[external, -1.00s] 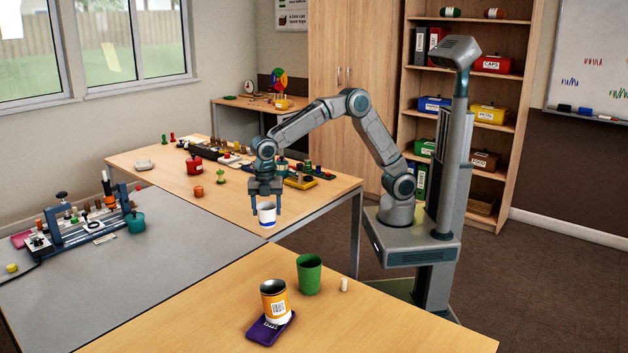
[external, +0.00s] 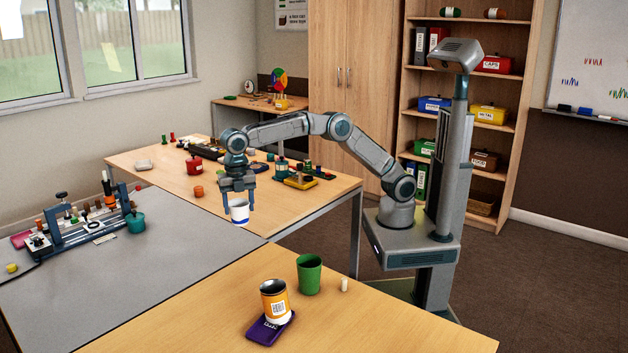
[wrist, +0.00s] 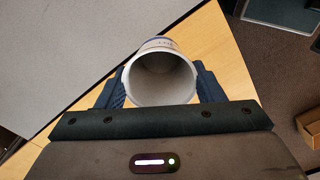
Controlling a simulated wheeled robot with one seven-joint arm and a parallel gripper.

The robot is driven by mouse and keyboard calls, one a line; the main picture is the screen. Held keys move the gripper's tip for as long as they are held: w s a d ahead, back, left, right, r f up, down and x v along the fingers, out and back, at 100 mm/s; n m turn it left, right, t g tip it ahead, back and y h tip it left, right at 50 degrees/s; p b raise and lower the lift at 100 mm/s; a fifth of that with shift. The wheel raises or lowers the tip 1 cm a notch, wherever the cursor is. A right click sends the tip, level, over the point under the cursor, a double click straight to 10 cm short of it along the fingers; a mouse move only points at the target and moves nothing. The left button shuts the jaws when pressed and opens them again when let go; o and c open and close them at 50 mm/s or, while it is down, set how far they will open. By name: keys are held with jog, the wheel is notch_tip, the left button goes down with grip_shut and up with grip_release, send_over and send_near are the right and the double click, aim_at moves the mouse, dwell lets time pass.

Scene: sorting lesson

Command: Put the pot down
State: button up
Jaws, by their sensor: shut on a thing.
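The pot is a white cup-like vessel (external: 239,212) with a dark blue band near its base. My gripper (external: 238,206) is shut on it, one finger on each side. The pot hangs upright near the corner where the wooden table (external: 300,212) meets the grey table (external: 190,262). In the wrist view the pot (wrist: 160,78) shows its open mouth, and its inside looks empty. The fingers (wrist: 160,90) lie against its two sides. I cannot tell the exact gap between the pot's base and the table.
A green cup (external: 309,276) and an orange-labelled pot (external: 274,302) on a purple pad (external: 268,331) stand on the front table. The grey table's middle is clear.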

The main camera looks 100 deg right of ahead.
jog(key=w+a+f+n+p, duration=0.1)
jog(key=a+f+p, duration=0.3)
jog(key=a+p, duration=0.4)
jog(key=w+a+f+p, duration=0.1)
jog(key=a+f+p, duration=0.3)
jog(key=a+p, duration=0.4)
jog(key=shift+w+a+n, duration=0.15)
jog(key=shift+a+n, duration=0.25)
jog(key=shift+a, duration=0.3)
jog(key=shift+f+b, duration=1)
jog(key=shift+f, duration=0.95)
jog(key=shift+f, duration=0.1)
jog(key=shift+f, duration=0.2)
jog(key=o, duration=0.9)
jog(key=shift+r, duration=0.1)
